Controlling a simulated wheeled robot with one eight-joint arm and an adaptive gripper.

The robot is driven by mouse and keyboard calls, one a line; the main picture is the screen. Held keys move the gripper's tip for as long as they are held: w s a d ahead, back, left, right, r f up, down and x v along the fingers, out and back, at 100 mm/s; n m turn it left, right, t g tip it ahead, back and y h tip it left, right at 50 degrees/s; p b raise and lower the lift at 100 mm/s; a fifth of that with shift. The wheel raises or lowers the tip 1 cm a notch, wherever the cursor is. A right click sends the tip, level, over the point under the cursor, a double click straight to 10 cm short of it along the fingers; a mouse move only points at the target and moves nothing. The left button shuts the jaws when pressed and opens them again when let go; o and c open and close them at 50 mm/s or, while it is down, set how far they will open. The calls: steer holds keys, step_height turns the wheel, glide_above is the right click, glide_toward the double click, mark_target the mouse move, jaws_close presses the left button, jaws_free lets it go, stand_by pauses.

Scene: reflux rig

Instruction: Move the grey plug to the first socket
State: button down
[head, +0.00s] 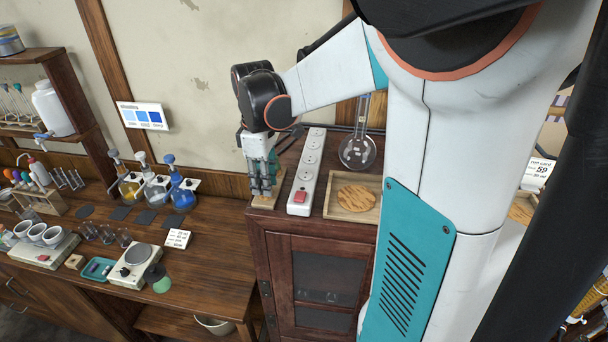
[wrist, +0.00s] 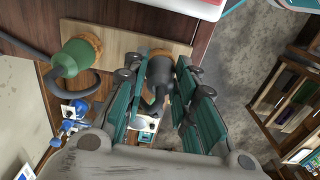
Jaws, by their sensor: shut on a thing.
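My gripper (head: 262,180) points down over the left end of the cabinet top, left of the white power strip (head: 296,208). In the wrist view its teal fingers (wrist: 160,110) are shut on the grey plug (wrist: 158,75). The plug's far end is at a light wooden board (wrist: 118,38); I cannot tell whether it sits in the board or is just clear of it. A green plug (wrist: 72,58) with a dark cable stands on the same board. The strip has several round sockets in a row and a red switch (head: 300,196) at its near end. The fingers hide the plug in the head view.
A wooden tray (head: 334,208) with a round cork mat (head: 356,197) lies right of the strip. A glass flask (head: 358,150) stands behind the tray. The lower bench (head: 215,265) at left holds several bottles and a scale. My arm covers the right side.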

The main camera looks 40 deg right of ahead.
steer(key=shift+r, duration=0.1)
steer(key=shift+r+p, duration=1.9)
steer(key=shift+r, duration=1)
steer(key=shift+d, duration=0.1)
steer(key=shift+s+d, duration=0.1)
steer(key=shift+d, duration=0.15)
steer(key=s+d+r, duration=0.2)
steer(key=s+d, duration=0.1)
steer(key=d, duration=0.7)
step_height(320, 180, down, 4)
steer(key=shift+w+f+b, duration=0.1)
steer(key=shift+b, duration=1.15)
steer(key=shift+f+b, duration=0.3)
steer(key=shift+f, duration=0.15)
steer(key=shift+f, duration=0.1)
steer(key=shift+f+b, duration=0.6)
steer(key=shift+b, duration=0.05)
